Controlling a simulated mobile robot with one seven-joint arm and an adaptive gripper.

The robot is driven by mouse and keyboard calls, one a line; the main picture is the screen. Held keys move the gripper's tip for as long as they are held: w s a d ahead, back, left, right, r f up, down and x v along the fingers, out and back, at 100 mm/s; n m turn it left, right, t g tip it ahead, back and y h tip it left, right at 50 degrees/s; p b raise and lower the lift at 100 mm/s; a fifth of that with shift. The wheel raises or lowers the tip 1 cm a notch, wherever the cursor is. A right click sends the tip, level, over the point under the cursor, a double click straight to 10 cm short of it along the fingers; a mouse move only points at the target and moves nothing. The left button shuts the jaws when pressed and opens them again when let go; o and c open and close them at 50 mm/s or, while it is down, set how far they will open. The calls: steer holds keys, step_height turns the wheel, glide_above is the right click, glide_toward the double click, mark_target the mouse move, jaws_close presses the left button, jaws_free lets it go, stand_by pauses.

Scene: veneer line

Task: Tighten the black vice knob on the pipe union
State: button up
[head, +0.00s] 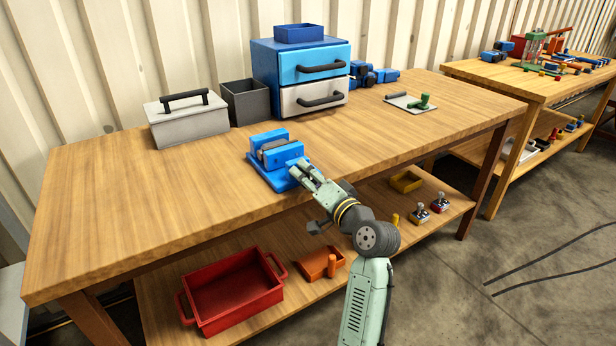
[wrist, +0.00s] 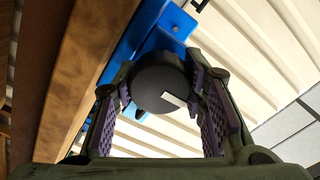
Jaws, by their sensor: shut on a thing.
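The blue vice (head: 268,177) stands near the front edge of the workbench. A grey part, apparently the pipe union (head: 276,147), lies between its jaws. My gripper (head: 303,173) reaches in from the front right, at the vice's near side. In the wrist view, the round black vice knob (wrist: 158,80) with a pale mark on its face sits between the two dark finger pads of my gripper (wrist: 160,108), which is shut on it. Part of the blue vice (wrist: 160,40) shows behind the knob. In the head view my gripper hides the knob.
On the workbench (head: 130,210) stand a grey lidded box (head: 187,124), a dark open bin (head: 246,103), a drawer cabinet (head: 300,70) and a plate with a green-handled tool (head: 408,102). The lower shelf holds a red tray (head: 232,303). The bench top left of the vice is clear.

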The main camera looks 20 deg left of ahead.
steer(key=o, duration=1.2)
steer(key=v, duration=1.2)
